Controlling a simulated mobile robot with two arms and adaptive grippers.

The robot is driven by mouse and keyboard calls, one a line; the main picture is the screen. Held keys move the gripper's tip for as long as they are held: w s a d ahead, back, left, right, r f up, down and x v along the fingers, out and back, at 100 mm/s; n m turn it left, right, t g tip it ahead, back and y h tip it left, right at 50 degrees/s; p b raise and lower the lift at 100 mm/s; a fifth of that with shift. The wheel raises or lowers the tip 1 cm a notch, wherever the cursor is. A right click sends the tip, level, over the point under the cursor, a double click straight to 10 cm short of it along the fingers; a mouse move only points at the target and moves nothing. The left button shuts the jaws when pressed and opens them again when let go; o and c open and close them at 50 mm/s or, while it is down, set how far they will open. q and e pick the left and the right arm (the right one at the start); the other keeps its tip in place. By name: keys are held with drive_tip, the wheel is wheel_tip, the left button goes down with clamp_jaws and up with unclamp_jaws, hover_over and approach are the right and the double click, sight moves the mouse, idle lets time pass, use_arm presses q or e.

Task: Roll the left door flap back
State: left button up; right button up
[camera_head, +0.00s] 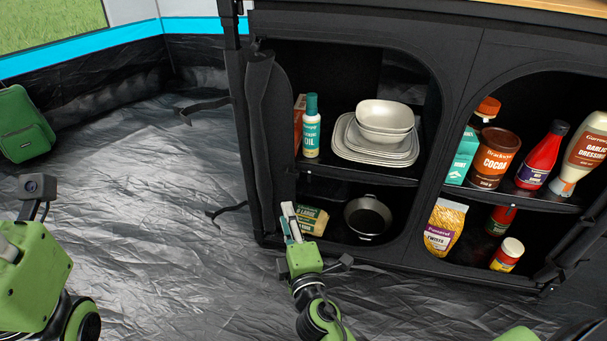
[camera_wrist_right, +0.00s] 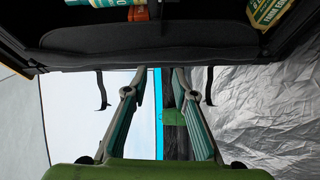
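The left door flap (camera_head: 264,120) is a black cloth bunched in a long upright roll along the left side of the cabinet's left opening. Two loose black straps, an upper one (camera_head: 203,107) and a lower one (camera_head: 226,210), stick out left of it. In the right wrist view a black band of cloth (camera_wrist_right: 150,58) crosses above my fingertips, with a strap (camera_wrist_right: 102,90) on either side. My right gripper (camera_head: 290,218) is open and empty, near the flap's lower end; I cannot tell if it touches. My left gripper's body shows at far left, its fingers cut off.
The black cabinet's left opening holds a bottle (camera_head: 311,126), stacked dishes (camera_head: 375,140), a pan (camera_head: 367,217) and a box (camera_head: 312,220). The right opening holds several food packages. The floor left of the cabinet is clear.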

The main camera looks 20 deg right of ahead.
drive_tip(key=s+d+h, duration=0.1)
drive_tip(key=d+h, duration=0.1)
approach(291, 176)
drive_tip(key=b+x, duration=0.1)
drive_tip(key=x, duration=0.7)
drive_tip(key=shift+f, duration=0.1)
drive_tip(key=shift+s, duration=0.1)
clamp_jaws()
